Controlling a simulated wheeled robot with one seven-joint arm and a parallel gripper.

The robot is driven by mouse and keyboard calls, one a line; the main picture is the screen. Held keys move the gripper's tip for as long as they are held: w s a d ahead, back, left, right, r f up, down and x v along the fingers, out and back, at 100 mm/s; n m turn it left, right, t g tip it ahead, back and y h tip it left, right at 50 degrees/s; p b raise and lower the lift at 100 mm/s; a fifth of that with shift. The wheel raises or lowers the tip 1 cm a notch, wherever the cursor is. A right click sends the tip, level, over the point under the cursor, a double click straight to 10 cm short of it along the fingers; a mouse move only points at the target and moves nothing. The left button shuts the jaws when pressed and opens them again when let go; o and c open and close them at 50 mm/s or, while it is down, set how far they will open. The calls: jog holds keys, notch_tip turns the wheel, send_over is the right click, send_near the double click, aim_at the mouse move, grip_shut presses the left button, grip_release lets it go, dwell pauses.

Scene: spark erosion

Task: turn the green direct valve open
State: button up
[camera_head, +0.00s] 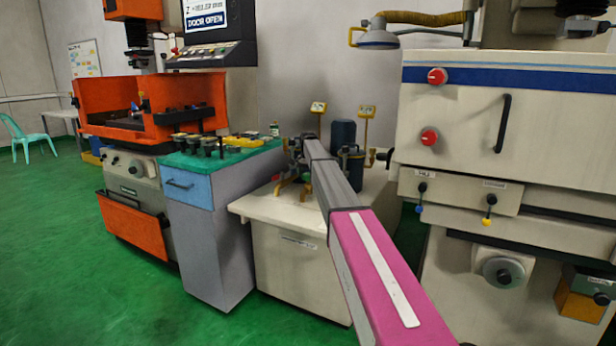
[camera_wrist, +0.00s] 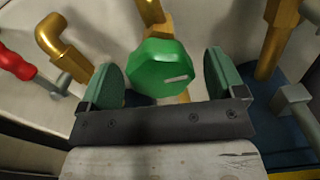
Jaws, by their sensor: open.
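The green valve knob (camera_wrist: 159,68), eight-sided with a pale bar mark on its face, shows in the wrist view. The mark lies almost level, tilted slightly up to the right. My gripper (camera_wrist: 163,78) is open, with one green-padded finger to the left of the knob and one to the right. A gap shows on the right side; the left finger is very close to the knob, and I cannot tell if it touches. In the head view my gripper is small and mostly hidden behind my arm, above the cream cabinet (camera_head: 300,257), and the green knob cannot be made out.
A red-handled valve (camera_wrist: 17,64) and a brass elbow pipe (camera_wrist: 60,42) stand left of the knob. Brass pipe (camera_wrist: 277,40) and a grey fitting (camera_wrist: 293,98) stand close on the right. A dark cylinder (camera_head: 343,135) stands on the cabinet. The white machine (camera_head: 460,120) is at right.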

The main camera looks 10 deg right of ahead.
jog(key=c, duration=0.9)
jog(key=shift+c, duration=0.2)
